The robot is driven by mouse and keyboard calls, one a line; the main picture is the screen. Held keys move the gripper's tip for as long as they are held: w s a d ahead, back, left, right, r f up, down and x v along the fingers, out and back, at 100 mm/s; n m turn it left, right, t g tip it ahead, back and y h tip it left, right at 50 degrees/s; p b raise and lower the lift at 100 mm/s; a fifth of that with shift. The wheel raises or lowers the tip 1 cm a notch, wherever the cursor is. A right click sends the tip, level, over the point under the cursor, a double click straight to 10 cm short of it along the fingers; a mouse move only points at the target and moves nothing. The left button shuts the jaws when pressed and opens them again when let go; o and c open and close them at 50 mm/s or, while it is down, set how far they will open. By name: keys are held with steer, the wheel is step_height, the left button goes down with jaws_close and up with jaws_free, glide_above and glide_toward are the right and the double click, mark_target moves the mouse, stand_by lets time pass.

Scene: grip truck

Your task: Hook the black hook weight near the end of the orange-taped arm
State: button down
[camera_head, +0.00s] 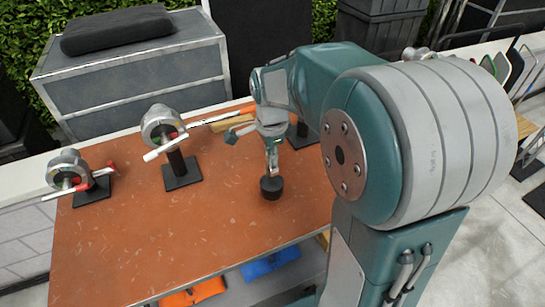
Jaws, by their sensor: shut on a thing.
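The black hook weight (271,189) hangs upright below my gripper (272,170), which is shut on its top. The hook itself is too small to make out. I cannot tell whether the weight clears the brown tabletop (215,235). Behind my gripper, a pale arm with a tan-orange stretch (230,120) reaches left from a stand mostly hidden by my arm; I cannot tell for sure whether this is the orange-taped arm. The weight is nearer the camera than that arm and apart from it.
A middle stand (176,155) and a left stand (72,172), with grey round heads, red parts and white arms, are on the table's left. The front middle of the table is clear. A grey case (135,80) with a black cushion stands behind.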

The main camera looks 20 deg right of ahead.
steer(key=shift+w, duration=2.1)
steer(key=shift+r, duration=0.15)
steer(key=shift+r, duration=0.9)
step_height(320, 180, up, 12)
